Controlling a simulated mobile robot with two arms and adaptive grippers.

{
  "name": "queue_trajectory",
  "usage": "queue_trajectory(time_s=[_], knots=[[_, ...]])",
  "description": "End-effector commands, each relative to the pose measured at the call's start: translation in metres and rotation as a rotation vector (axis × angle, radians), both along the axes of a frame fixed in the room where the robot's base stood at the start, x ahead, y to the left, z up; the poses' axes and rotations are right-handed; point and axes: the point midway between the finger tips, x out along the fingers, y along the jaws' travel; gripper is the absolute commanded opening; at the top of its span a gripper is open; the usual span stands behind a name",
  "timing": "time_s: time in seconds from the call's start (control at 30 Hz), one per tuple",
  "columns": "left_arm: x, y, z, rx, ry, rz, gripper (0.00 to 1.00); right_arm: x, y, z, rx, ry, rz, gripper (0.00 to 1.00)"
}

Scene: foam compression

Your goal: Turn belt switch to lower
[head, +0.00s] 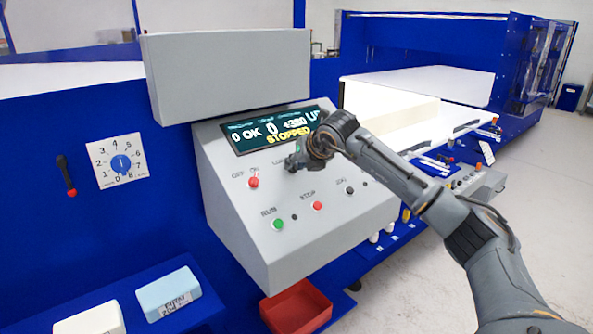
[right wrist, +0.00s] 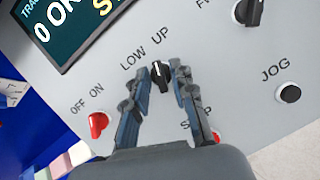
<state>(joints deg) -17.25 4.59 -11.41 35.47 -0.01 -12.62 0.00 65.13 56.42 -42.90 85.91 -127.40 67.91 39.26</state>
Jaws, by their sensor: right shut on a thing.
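The belt switch (right wrist: 161,78) is a small black knob with a white mark, below the words LOW and UP on the grey sloped panel (head: 240,195). In the right wrist view it sits between my right gripper's fingertips (right wrist: 164,79), which are shut on it. I cannot tell firmly which word its mark points at. In the head view my right gripper (head: 297,161) reaches the panel from the right and hides the switch. The display (head: 275,130) shows OK, STOPPED in yellow, and a partly hidden word at its right end. My left gripper is not in view.
The panel also bears a red off/on switch (head: 253,183), a green run button (head: 278,224), a red stop button (head: 317,206) and a black jog button (head: 349,190). A numbered dial (head: 121,164) is at left. A red bin (head: 297,308) is below.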

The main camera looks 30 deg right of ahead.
Motion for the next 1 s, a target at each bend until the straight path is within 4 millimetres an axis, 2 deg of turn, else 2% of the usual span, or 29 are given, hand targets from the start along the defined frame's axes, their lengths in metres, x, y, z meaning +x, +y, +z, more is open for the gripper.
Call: queue_trajectory(time_s=[0.1,0.33,1.0], knots=[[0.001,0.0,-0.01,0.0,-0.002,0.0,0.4,0.0,-0.002,-0.001,-0.056,-0.008,0.093,0.0],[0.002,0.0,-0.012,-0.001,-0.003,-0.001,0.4,0.0,-0.003,0.001,-0.17,-0.016,0.278,0.0],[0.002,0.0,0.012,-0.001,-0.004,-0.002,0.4,0.001,-0.004,0.004,-0.474,-0.04,0.777,0.0]])
